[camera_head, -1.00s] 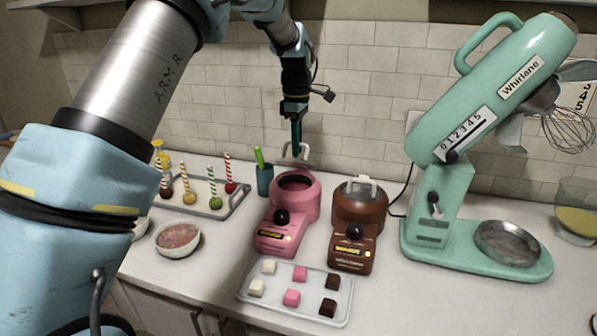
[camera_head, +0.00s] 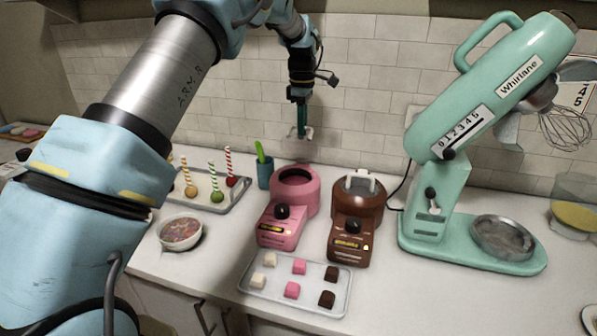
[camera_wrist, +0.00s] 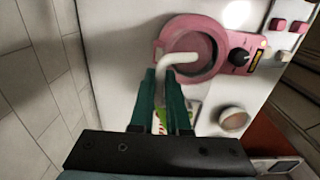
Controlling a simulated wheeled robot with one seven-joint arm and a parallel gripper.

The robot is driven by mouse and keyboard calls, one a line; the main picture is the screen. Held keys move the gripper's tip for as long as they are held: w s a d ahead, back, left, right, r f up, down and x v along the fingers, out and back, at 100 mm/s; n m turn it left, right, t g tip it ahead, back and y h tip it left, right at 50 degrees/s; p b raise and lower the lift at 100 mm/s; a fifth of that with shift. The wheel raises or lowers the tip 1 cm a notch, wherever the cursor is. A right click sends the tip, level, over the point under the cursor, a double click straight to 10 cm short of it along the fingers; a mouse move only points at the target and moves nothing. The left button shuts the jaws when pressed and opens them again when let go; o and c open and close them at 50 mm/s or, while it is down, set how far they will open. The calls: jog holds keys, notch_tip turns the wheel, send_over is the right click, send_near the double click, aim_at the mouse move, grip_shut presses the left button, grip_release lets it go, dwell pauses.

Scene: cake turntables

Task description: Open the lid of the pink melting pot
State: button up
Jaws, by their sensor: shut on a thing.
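The pink melting pot (camera_head: 297,190) stands on the counter, its round top showing a dark opening. My gripper (camera_head: 302,130) is above and slightly behind the pot, pointing down. It is shut on the pale handle of the pot's lid (camera_head: 294,134), which is held up in the air, clear of the pot. In the wrist view, the pale bent handle (camera_wrist: 180,59) runs from between my teal fingers (camera_wrist: 160,80) across the pink pot's rim (camera_wrist: 172,32). The lid's see-through plate is hard to make out.
A brown melting pot (camera_head: 357,205) with its lid on stands just right. A tray of cubes (camera_head: 251,284) lies in front. A teal cup (camera_head: 265,175), a cake-pop tray (camera_head: 238,190) and a bowl (camera_head: 180,232) are left. A mint mixer (camera_head: 440,200) stands right; the tiled wall is behind.

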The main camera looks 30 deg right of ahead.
jog(key=w+d+f, duration=0.2)
jog(key=w+d, duration=0.2)
jog(key=w, duration=0.1)
jog(key=shift+d, duration=0.4)
dwell(0.6)
jog(key=o, duration=1.3)
jog(key=shift+f, duration=0.1)
jog(key=shift+r, duration=3.55)
